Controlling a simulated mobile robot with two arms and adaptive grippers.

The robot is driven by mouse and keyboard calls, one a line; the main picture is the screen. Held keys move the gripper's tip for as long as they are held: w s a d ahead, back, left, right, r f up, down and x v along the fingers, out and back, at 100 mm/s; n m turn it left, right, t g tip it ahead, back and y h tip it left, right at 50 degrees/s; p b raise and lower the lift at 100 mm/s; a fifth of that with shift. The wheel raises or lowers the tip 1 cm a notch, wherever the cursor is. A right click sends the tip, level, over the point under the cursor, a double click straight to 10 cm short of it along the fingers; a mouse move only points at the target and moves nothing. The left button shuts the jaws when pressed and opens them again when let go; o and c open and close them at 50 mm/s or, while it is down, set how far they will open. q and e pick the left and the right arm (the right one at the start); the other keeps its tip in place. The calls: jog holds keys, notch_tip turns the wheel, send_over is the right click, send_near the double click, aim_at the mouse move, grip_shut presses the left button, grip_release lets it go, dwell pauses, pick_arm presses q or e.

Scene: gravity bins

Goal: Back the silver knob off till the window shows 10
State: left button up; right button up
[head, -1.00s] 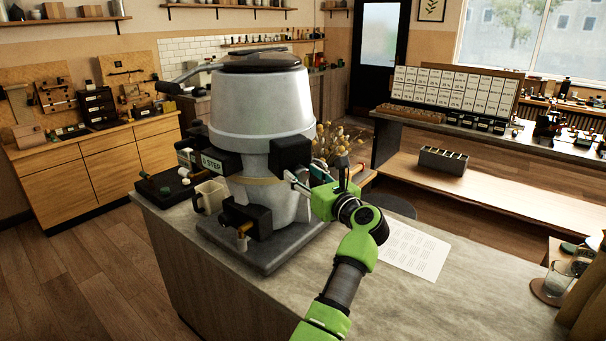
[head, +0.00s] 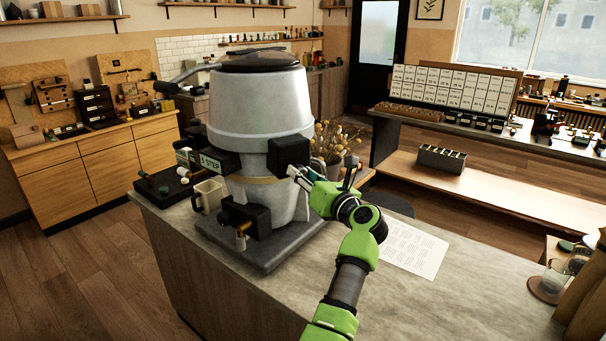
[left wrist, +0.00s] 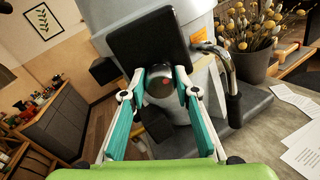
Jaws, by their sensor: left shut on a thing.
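The silver knob (left wrist: 160,84) is a round grey piece with a red mark, on the black box (head: 289,153) at the side of the large grey hopper (head: 262,103). My left gripper (left wrist: 158,88) is shut on the knob, with teal-padded fingers on both sides of it. In the head view my left gripper (head: 299,174) reaches the box from the right, and the knob is hidden there. My right gripper is not in view.
A beige mug (head: 208,194) and a black board with knobs (head: 164,186) stand left of the hopper. Dried flowers in a pot (left wrist: 250,58) and a metal lever with a black grip (left wrist: 232,100) are close to the gripper. Paper sheets (head: 413,248) lie on the counter.

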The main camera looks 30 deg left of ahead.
aim_at(302, 168)
pick_arm(q)
jog(key=shift+m+p, duration=0.3)
jog(key=shift+m, duration=0.7)
jog(key=o, duration=1.1)
jog(key=shift+a, duration=0.15)
notch_tip(302, 168, up, 10)
jog(key=shift+w, duration=0.1)
